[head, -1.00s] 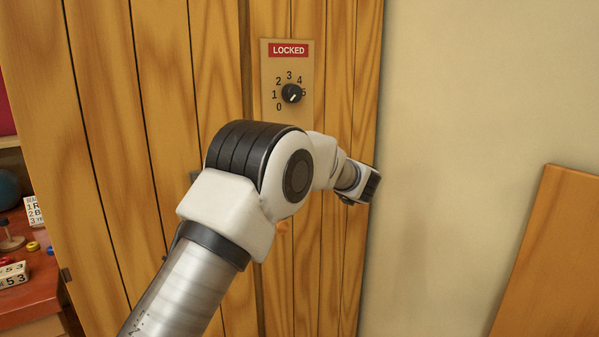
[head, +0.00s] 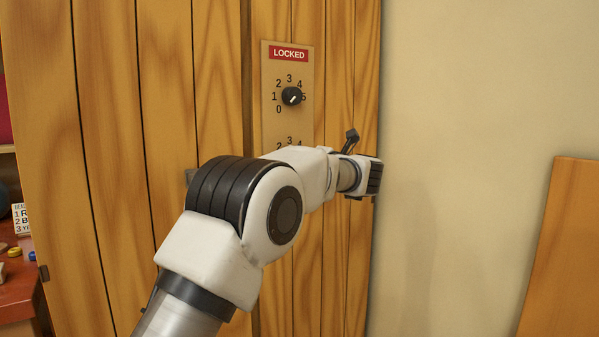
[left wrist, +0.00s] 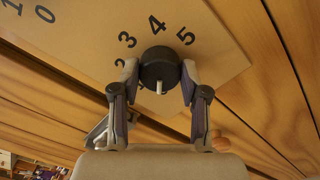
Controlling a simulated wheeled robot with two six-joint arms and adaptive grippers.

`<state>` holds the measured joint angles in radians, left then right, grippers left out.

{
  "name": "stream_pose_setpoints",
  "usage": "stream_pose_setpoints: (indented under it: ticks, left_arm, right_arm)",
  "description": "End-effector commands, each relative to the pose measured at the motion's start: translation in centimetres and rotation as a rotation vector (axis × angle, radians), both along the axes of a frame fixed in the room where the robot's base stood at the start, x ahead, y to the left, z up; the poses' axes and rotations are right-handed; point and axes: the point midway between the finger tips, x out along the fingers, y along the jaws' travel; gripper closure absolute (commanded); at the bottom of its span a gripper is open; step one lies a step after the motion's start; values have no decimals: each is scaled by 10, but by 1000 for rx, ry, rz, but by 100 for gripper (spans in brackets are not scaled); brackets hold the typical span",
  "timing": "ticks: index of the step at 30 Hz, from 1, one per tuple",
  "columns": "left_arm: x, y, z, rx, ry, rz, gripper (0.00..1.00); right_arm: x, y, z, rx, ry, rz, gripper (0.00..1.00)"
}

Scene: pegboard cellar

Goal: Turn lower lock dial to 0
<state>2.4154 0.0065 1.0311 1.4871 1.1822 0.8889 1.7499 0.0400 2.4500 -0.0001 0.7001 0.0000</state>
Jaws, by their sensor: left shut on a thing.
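The lower lock dial (left wrist: 158,66) is a black round knob in the left wrist view, seen up close. The numbers 2 to 5 show around its far side. A white mark sits on its near edge, on the side away from 4. My left gripper (left wrist: 160,82) is shut on the knob, one finger on each side. In the head view, my left arm covers the lower dial, and only the tops of its numbers (head: 290,143) show. Above it, the upper dial (head: 292,96) sits under a red LOCKED sign (head: 289,54). My right gripper is out of view.
Both dials are on a tan panel (head: 270,125) fixed to a wooden plank door (head: 105,150). A bare beige wall (head: 470,90) lies to the right, with a leaning wooden board (head: 565,250). A red table (head: 18,285) with small items stands at left.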

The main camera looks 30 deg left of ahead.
Motion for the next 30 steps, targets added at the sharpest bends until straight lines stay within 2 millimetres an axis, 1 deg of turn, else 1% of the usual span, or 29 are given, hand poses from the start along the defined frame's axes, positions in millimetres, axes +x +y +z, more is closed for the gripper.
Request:
stream_pose_setpoints:
  ticks: [1,6,23,24,25,26,30]
  left_arm:
    - [0,0,-4,-11,-21,1,90]
    - [0,0,-2,-35,-79,1,90]
    - [0,0,-1,-49,-109,1,90]
    - [0,0,-1,-49,-109,1,45]
    - [0,0,-1,-49,-109,1,34]
    - [0,0,-1,-48,-109,0,30]
    - [0,0,-1,-47,-108,1,30]
  right_arm:
    - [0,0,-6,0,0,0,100]
    - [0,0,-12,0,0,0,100]
    - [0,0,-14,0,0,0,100]
    - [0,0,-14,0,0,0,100]
    - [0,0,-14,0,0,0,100]
    - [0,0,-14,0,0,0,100]
    - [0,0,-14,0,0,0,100]
